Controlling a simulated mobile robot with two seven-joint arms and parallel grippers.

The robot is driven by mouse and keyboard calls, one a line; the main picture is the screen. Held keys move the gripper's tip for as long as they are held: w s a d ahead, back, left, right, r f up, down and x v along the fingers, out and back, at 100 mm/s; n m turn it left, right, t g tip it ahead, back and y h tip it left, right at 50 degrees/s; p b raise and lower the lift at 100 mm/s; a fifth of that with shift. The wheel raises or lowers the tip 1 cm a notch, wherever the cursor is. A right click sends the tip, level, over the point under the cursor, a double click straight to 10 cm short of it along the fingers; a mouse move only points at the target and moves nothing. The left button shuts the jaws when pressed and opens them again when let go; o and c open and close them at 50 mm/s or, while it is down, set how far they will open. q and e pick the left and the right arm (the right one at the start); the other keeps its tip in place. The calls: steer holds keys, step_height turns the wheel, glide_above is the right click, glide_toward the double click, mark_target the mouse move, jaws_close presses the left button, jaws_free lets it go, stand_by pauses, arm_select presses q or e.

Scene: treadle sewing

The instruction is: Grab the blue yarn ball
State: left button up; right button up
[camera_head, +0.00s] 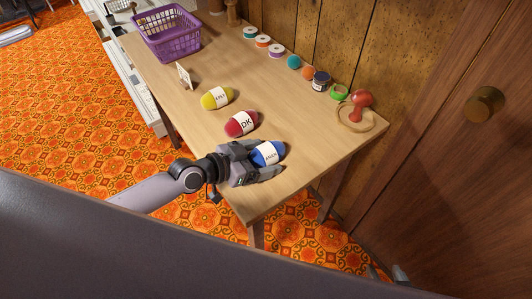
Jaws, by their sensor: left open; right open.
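The blue yarn ball (273,149) with a white label lies on the wooden table near its front edge. My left gripper (268,158) reaches in from the left and is open, with its fingers on either side of the blue ball. Part of the ball is hidden by the gripper, and I cannot tell whether the fingers touch it. Of my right gripper (388,272), only grey fingertips show, apart from each other, low at the right, off the table and far from the ball.
A red yarn ball (241,124) and a yellow one (217,98) lie behind the blue ball on the table (310,150). A small white card (185,75) and purple basket (166,33) stand farther back. Spools and a red-topped object (361,103) line the wall side.

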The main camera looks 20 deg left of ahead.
arm_select(q)
steer(key=c, duration=1.1)
steer(key=shift+o, duration=0.2)
